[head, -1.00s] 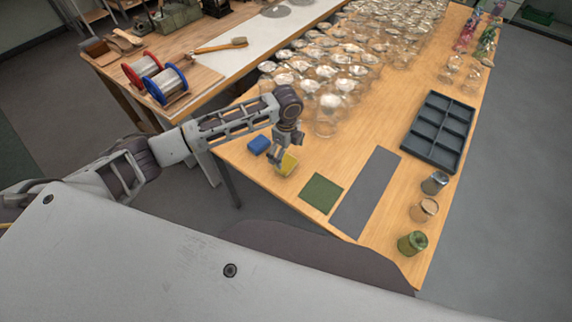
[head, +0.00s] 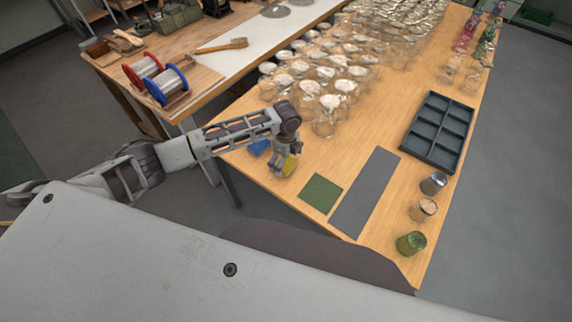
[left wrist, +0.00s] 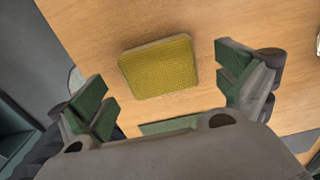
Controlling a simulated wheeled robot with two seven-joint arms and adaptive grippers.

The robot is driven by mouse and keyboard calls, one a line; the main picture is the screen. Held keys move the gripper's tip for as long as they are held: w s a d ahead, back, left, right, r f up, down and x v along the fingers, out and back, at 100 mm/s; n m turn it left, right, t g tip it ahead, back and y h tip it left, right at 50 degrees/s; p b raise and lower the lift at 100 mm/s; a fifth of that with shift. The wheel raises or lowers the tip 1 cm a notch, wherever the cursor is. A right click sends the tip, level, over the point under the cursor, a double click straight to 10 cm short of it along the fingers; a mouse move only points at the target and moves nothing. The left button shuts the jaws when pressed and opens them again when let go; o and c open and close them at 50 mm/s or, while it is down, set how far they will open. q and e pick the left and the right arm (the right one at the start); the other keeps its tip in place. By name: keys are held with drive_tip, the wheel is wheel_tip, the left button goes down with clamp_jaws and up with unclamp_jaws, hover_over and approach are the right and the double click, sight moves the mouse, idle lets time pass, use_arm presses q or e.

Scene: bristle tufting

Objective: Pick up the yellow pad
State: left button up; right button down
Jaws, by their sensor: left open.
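The yellow pad (head: 290,165) lies on the wooden table near its front left edge, partly hidden behind my left gripper (head: 284,170) in the head view. In the left wrist view the yellow pad (left wrist: 159,67) lies flat, a rounded square with a pale rim. My left gripper (left wrist: 165,90) is open there, its green-padded fingers apart on either side of and nearer than the pad. My right gripper is not in view.
A blue pad (head: 259,147) lies just left of the gripper. A green mat (head: 321,193) and a grey mat (head: 366,193) lie to the right. Many glass jars (head: 325,115) stand behind.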

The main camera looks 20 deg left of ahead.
sight(286, 163)
use_arm(q)
drive_tip(key=shift+f, duration=0.75)
drive_tip(key=c, duration=1)
drive_tip(key=shift+r, duration=0.1)
drive_tip(key=shift+r+b, duration=0.3)
drive_tip(key=shift+r, duration=4.65)
drive_tip(key=shift+o, duration=1.1)
drive_tip(key=shift+c, duration=1)
